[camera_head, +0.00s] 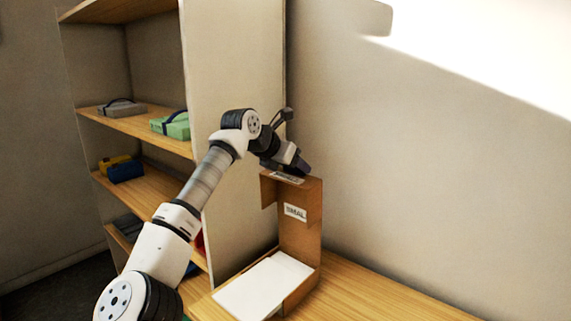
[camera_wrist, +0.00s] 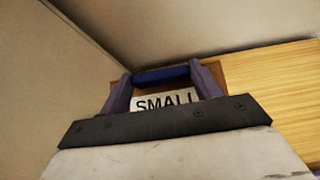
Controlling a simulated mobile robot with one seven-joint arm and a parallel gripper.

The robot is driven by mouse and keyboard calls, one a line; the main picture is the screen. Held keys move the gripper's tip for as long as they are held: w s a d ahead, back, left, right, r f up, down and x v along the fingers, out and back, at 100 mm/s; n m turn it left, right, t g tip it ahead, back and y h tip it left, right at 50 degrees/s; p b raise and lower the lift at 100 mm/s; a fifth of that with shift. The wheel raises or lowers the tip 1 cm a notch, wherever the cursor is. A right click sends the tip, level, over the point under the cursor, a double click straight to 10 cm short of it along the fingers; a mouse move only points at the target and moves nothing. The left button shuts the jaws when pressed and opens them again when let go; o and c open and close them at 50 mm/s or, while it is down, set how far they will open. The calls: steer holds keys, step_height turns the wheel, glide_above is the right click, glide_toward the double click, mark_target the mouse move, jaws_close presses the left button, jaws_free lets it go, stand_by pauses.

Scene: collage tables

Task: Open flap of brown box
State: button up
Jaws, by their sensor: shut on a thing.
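The brown box (camera_head: 313,285) stands on the wooden table against the wall. Its flap (camera_head: 300,238) stands upright at the back of the box, with a white label whose lettering is partly readable in the head view. In the wrist view the label (camera_wrist: 166,101) reads "SMALL". My gripper (camera_head: 298,168) is at the upper edge of the raised flap and is shut on it; in the wrist view its two fingers (camera_wrist: 163,82) stand on either side of the labelled brown part. The exact contact is hidden. A white sheet or panel (camera_head: 262,285) covers the box's low front part.
A shelf unit (camera_head: 235,120) stands left of the box, close to my arm. It holds a green case (camera_head: 172,126), a grey case (camera_head: 122,108) and a blue case (camera_head: 125,171). Bare table (camera_head: 365,295) lies right of the box. The wall (camera_head: 420,180) is close behind it.

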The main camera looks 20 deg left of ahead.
steer(key=shift+r, duration=0.2)
steer(key=o, duration=1.4)
steer(key=shift+f, duration=0.1)
steer(key=b+v, duration=0.4)
steer(key=v, duration=0.9)
steer(key=shift+s+r, duration=0.3)
steer(key=shift+a, duration=0.1)
